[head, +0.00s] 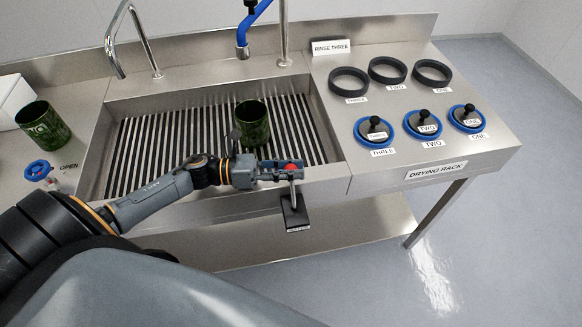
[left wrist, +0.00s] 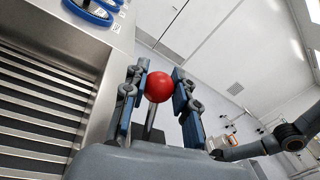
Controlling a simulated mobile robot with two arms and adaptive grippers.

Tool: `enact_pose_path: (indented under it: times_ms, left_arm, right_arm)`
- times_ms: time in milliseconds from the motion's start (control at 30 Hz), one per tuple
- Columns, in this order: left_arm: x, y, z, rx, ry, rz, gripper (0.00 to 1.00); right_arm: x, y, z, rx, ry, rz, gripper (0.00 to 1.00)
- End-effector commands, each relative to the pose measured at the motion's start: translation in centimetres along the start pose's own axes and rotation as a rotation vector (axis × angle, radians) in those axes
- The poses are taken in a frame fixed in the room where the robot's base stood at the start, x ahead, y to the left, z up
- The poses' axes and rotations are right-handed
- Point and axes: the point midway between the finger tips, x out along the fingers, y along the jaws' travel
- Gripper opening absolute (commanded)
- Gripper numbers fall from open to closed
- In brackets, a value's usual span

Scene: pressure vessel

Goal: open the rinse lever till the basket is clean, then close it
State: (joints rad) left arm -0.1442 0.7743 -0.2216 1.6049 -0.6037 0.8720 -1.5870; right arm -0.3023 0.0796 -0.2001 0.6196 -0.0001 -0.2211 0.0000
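The lever (head: 292,194) stands upright on a dark base with a white label, too small to read, at the sink's front edge. Its red ball knob (head: 291,168) sits between the fingers of my left gripper (head: 285,172). My right gripper is not in view.
Another green cylinder (head: 43,126) and a blue handwheel (head: 38,170) beside an OPEN label are on the left counter. A blue nozzle (head: 242,45) hangs over the sink. Black rings (head: 349,85) and blue-rimmed fittings (head: 374,131) fill the right counter. The sink's left half is clear.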

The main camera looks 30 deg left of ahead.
Motion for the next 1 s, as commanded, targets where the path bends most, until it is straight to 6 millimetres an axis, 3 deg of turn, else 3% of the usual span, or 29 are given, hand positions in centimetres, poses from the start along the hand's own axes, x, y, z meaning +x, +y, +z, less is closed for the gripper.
enact_pose_path:
  times_ms: [567, 1000]
  left_arm:
    - [0.1, -0.8, -0.1, 0.071, 0.011, 0.006, 0.00]
    - [0.7, -4.9, -1.0, 0.418, 0.063, 0.023, 0.00]
  right_arm:
    - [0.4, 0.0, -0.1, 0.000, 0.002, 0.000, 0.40]
    - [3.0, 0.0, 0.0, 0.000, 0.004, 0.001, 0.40]
